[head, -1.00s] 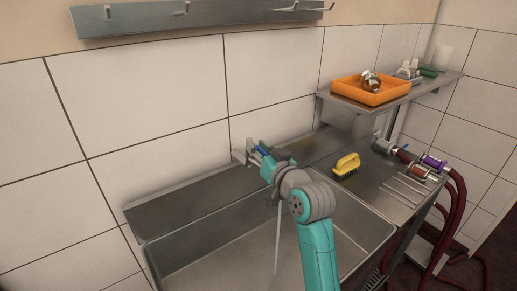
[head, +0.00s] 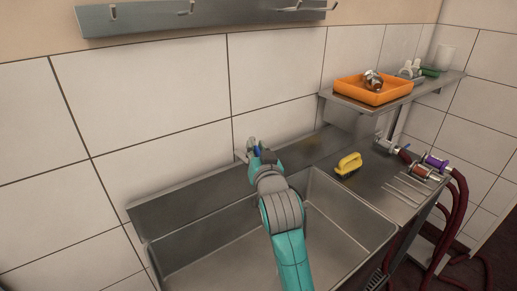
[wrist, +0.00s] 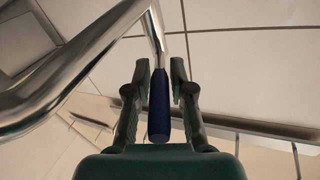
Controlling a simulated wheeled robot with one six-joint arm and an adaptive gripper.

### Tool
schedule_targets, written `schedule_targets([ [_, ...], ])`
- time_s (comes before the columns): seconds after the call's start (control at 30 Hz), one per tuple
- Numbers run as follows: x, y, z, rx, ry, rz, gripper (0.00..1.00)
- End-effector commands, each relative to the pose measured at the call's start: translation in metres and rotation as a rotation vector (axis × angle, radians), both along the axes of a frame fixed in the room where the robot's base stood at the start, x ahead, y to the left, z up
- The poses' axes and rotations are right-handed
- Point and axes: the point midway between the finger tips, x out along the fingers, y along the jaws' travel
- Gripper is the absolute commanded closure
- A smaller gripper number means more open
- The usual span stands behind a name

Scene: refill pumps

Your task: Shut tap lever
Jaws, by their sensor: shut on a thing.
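The tap lever has a blue grip (wrist: 159,108), which lies between the two fingers of my gripper (wrist: 159,88) in the wrist view. My gripper is shut on it. In the head view my gripper (head: 257,160) is at the wall above the sink's back ledge, with a bit of the blue lever (head: 257,149) showing. The tap's shiny metal pipe (wrist: 75,70) curves across the left of the wrist view. No water stream shows in the head view, but my arm covers part of the sink.
The steel sink (head: 200,262) lies below my arm. A yellow brush (head: 348,164) rests on the drainboard to the right. An orange tray (head: 372,93) stands on the wall shelf. Hoses with coloured fittings (head: 436,163) are at the far right.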

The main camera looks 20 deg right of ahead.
Motion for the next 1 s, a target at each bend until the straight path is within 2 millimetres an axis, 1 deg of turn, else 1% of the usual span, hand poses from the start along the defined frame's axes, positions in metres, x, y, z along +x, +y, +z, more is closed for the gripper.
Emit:
schedule_targets([
  [0.03, 0.000, 0.005, -0.001, -0.002, 0.003, -0.028, 1.00],
  [0.57, 0.008, 0.025, 0.000, 0.000, 0.002, -0.418, 1.00],
  [1.0, 0.021, 0.041, 0.001, -0.002, 0.002, -0.818, 1.00],
])
